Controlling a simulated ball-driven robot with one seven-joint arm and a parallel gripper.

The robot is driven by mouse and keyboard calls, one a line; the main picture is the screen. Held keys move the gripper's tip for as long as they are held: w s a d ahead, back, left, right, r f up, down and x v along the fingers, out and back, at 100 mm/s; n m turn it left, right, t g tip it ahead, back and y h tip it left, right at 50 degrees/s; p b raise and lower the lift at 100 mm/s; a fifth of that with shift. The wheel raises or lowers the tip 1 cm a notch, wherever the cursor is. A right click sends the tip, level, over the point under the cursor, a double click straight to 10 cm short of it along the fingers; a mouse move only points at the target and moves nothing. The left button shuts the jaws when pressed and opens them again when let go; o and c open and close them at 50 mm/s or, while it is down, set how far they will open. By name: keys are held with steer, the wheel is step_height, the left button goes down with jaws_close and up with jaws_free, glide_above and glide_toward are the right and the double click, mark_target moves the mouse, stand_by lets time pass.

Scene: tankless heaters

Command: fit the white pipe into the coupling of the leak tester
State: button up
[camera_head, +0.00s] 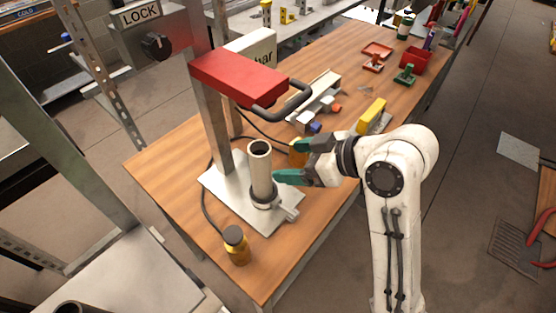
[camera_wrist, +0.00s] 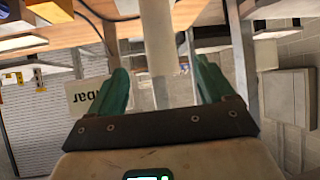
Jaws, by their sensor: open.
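The white pipe (camera_head: 260,165) stands upright, its lower end in the ring of the coupling (camera_head: 264,199) on the base plate of the leak tester (camera_head: 221,190). How deep it sits is not clear. The tester's red head (camera_head: 235,77) is above and behind the pipe, apart from its open top. My gripper (camera_head: 284,161) is open, on the right of the pipe, with green fingers pointing at it. In the wrist view the pipe (camera_wrist: 157,40) shows between the open fingers of my gripper (camera_wrist: 158,68), with gaps on both sides.
A yellow-brown bottle with a dark cap (camera_head: 236,246) stands near the front table edge. A dark handle (camera_head: 290,100) juts from the red head. A yellow block (camera_head: 372,114) and a red bin (camera_head: 413,60) lie farther back on the wooden table (camera_head: 165,170).

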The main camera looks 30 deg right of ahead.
steer(key=s+d+f+m+g+h, duration=0.2)
steer(key=s+f+m+g, duration=0.1)
steer(key=s+f, duration=0.8)
steer(key=s+d+f+m+g+h, duration=0.1)
steer(key=s+f+m+g+h, duration=0.2)
steer(key=s+f, duration=0.8)
steer(key=g, duration=0.2)
steer(key=shift+s+d+g+h, duration=0.25)
steer(key=shift+d+g+h, duration=0.05)
steer(key=shift+d+g, duration=0.1)
